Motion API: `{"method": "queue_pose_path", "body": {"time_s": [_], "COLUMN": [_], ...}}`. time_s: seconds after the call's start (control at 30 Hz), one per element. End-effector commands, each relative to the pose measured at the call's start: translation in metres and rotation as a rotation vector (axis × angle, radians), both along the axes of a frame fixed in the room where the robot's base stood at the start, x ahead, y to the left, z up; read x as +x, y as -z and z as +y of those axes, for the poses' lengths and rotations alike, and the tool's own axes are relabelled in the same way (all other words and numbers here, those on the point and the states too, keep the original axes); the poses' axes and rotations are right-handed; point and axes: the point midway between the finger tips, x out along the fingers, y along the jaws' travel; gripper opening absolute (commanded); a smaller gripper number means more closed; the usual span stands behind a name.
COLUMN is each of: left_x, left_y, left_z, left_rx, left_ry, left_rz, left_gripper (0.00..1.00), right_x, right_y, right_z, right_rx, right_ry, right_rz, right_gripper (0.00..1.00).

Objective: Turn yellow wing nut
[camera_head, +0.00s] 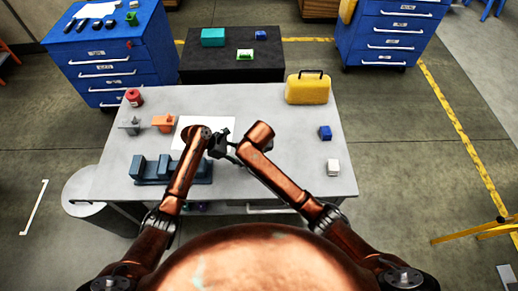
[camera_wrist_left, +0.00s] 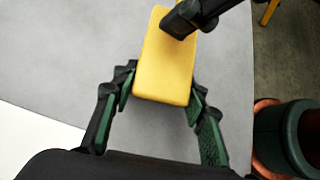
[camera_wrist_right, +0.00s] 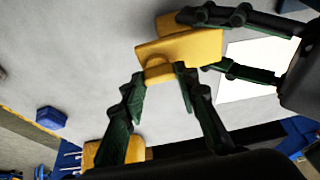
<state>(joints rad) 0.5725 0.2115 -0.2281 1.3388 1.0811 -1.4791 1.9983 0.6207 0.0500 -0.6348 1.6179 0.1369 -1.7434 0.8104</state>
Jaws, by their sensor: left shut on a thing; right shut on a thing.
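A yellow piece, which I take for the wing nut, is held between my two grippers above the table. In the left wrist view it is a smooth yellow block (camera_wrist_left: 164,65), with my left gripper (camera_wrist_left: 162,98) shut on its near end. My right gripper meets its far end at the top. In the right wrist view the yellow piece (camera_wrist_right: 195,47) looks like a flat plate with a rounded nub, and my right gripper (camera_wrist_right: 160,80) is shut at that nub. In the head view both grippers meet mid-table; my arms hide the piece.
On the grey table (camera_head: 265,100) stand a yellow case (camera_head: 308,90), a blue cube (camera_head: 325,132), a white cube (camera_head: 333,167), a red round item (camera_head: 133,97), orange and grey blocks, and a blue-grey fixture (camera_head: 150,168). A white sheet lies under my left gripper. The right of the table has free room.

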Motion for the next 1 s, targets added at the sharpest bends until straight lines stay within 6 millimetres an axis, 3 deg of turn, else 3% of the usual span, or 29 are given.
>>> {"method": "queue_pose_path", "body": {"time_s": [0.33, 0.37, 0.6, 1.0], "left_x": [0.0006, 0.0006, 0.0006, 0.0006], "left_y": [-0.0009, -0.0009, -0.0009, -0.0011], "left_z": [-0.0007, -0.0007, -0.0006, -0.0005], "left_rx": [-0.002, -0.002, -0.002, -0.002], "left_ry": [-0.002, -0.002, -0.001, -0.001], "left_rz": [-0.001, -0.001, -0.001, -0.001], "left_gripper": [0.01, 0.01, 0.01, 0.01], "right_x": [0.0000, 0.0000, -0.0001, -0.0036], "right_y": [-0.0005, -0.0005, -0.0004, -0.0097], "right_z": [0.0007, 0.0007, 0.0006, 0.0010], "right_rx": [0.002, 0.002, 0.001, 0.001], "right_ry": [0.002, 0.002, 0.002, 0.001], "right_rz": [-0.001, -0.001, 0.000, -0.001], "right_gripper": [0.04, 0.30, 0.46, 0.46]}}
